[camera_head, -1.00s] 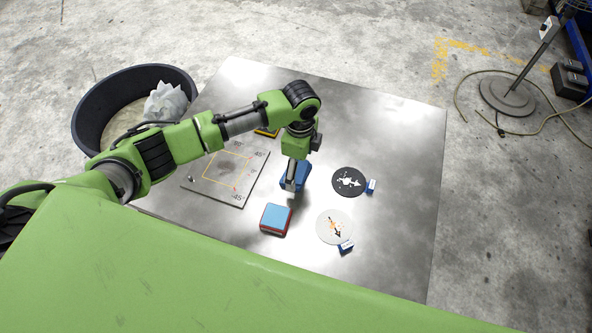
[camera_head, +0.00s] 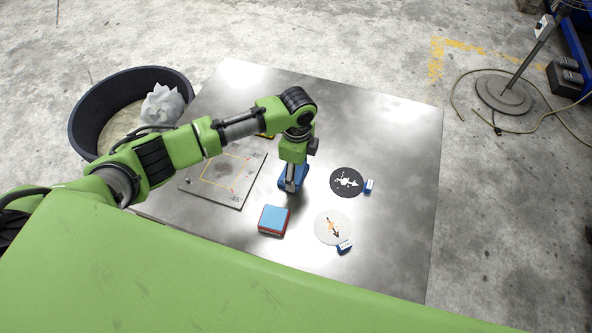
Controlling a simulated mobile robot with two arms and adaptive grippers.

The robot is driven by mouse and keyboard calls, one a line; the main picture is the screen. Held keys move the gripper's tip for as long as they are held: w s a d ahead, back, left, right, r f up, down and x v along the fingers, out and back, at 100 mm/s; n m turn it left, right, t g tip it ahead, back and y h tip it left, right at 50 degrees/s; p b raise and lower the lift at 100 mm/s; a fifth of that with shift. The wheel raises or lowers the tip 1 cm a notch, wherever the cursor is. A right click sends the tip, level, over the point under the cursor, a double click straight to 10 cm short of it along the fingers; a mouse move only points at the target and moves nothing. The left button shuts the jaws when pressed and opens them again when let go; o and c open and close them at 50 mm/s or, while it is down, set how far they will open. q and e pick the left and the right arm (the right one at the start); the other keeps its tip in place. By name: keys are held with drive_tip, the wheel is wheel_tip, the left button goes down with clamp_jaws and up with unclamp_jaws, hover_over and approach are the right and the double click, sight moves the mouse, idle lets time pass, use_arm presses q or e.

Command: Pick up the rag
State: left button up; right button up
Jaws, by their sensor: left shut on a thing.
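The rag (camera_head: 303,179) is a blue cloth on the metal table, near its middle. My left gripper (camera_head: 291,181) points down onto it and is shut on it. The gripper covers the middle of the rag, and blue shows on both sides of the fingers. I cannot tell whether the rag is lifted off the table. My right gripper is not in view.
On the metal table (camera_head: 393,140) are a blue-and-red square stack (camera_head: 274,219), a black disc (camera_head: 346,181), a white disc (camera_head: 332,227) and a marked grey plate (camera_head: 214,187). A black tub (camera_head: 88,141) stands left. The table's right side is clear.

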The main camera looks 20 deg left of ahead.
use_arm(q)
drive_tip(key=shift+r, duration=0.45)
drive_tip(key=s+r, duration=0.1)
drive_tip(key=r, duration=0.1)
drive_tip(key=s+a+r, duration=0.1)
drive_tip(key=s+r, duration=0.1)
drive_tip(key=r, duration=0.1)
drive_tip(key=s+r, duration=0.1)
drive_tip(key=r, duration=0.1)
drive_tip(key=shift+s+a+r, duration=0.2)
drive_tip(key=shift+a+r, duration=0.1)
drive_tip(key=shift+a, duration=0.05)
drive_tip(key=s+a+r, duration=0.3)
drive_tip(key=s+r, duration=0.1)
drive_tip(key=s, duration=0.4)
drive_tip(key=shift+s+b, duration=0.3)
drive_tip(key=shift+s, duration=0.1)
drive_tip(key=shift+o, duration=0.7)
drive_tip(key=shift+r, duration=0.1)
